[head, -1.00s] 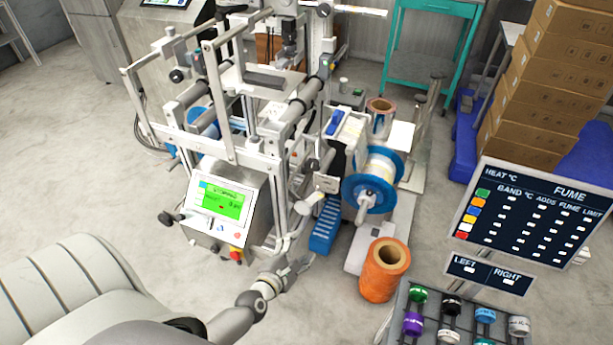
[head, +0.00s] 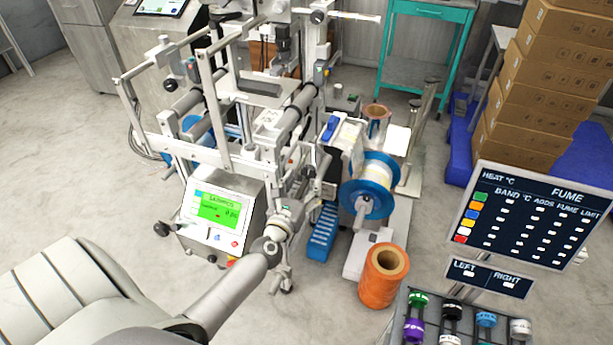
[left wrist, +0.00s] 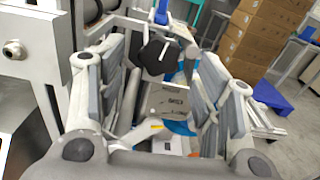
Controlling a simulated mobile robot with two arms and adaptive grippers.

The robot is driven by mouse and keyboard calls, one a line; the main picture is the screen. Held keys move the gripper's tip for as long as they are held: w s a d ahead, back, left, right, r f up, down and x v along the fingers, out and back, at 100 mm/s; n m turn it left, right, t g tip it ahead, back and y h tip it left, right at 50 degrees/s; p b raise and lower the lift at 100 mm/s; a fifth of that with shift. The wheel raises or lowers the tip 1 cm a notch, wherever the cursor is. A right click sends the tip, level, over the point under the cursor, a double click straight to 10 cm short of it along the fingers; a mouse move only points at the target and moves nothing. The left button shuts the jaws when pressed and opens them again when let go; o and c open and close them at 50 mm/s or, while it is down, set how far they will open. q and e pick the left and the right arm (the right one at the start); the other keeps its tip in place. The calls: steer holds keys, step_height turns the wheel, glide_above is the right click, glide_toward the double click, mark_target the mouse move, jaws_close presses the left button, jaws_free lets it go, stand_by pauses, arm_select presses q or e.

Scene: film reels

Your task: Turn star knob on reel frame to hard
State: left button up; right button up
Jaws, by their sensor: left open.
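The black star knob (left wrist: 157,56) shows at the upper middle of the left wrist view, beyond the open fingers and framed between them. My left gripper (left wrist: 160,75) is open and empty; I see no contact with the knob. In the head view my left gripper (head: 288,215) is beside the white machine, right of its green-screen panel (head: 219,210). A blue-flanged reel (head: 380,185) is mounted on the machine's right side. A pale plate with dark lettering (left wrist: 167,101) lies below the knob in the wrist view; its text is unreadable. My right gripper is out of view.
An orange spool (head: 377,288) stands right of my left gripper. A blue stepped piece (head: 322,232) is near the machine's foot. Machine rails and posts crowd the space above the gripper. A sign board (head: 535,215) and stacked boxes (head: 545,80) are at right.

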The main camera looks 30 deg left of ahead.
mark_target(309, 171)
arm_select(q)
steer(key=x, duration=0.2)
steer(key=shift+w+a, duration=0.1)
steer(key=shift+w, duration=0.4)
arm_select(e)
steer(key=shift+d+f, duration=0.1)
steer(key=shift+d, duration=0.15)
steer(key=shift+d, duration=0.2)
arm_select(q)
steer(key=c, duration=1)
